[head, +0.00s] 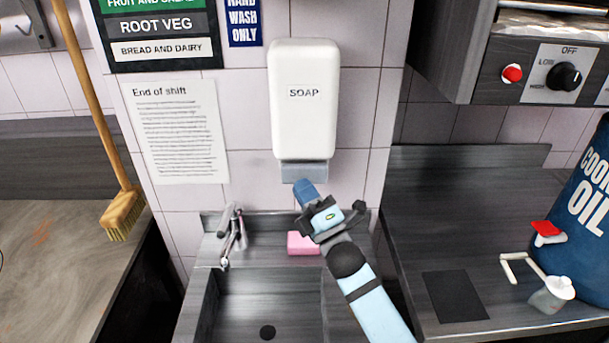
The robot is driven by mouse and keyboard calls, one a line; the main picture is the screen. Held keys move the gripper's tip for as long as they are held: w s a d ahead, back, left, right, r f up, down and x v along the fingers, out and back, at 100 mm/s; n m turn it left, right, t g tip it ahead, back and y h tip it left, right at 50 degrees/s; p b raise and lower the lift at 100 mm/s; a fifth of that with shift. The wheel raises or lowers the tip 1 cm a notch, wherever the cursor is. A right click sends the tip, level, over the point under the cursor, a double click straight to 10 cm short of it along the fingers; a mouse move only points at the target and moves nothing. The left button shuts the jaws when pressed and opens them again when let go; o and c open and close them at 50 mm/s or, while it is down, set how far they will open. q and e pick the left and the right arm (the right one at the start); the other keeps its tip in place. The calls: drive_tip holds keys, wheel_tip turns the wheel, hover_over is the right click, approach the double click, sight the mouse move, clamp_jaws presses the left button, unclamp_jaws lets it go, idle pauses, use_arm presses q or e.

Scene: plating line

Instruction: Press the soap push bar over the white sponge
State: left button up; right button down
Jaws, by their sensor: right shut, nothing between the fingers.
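The white soap dispenser (304,100) hangs on the tiled wall above the sink. Its grey push bar (304,171) shows at the bottom. My right gripper (303,186) is shut and empty, with its blue fingertips just below the push bar. I cannot tell whether they touch it. A pink sponge-like block (301,243) lies on the sink's back ledge below the dispenser, partly behind my right gripper. No white sponge shows. My left gripper is not in view.
The sink (262,291) has a metal tap (232,240) left of the pink block. A broom (122,213) is at the left. On the right counter (435,205) stand a blue oil drum (590,215) and a small white-topped container (553,294). A control box (562,76) overhangs that counter.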

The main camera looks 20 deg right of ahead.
drive_tip(key=shift+s, duration=0.1)
drive_tip(key=shift+s+a, duration=0.25)
drive_tip(key=shift+s, duration=0.55)
drive_tip(key=shift+s+a, duration=0.25)
drive_tip(key=shift+s, duration=0.55)
drive_tip(key=shift+s+a, duration=0.25)
drive_tip(key=shift+s, duration=0.55)
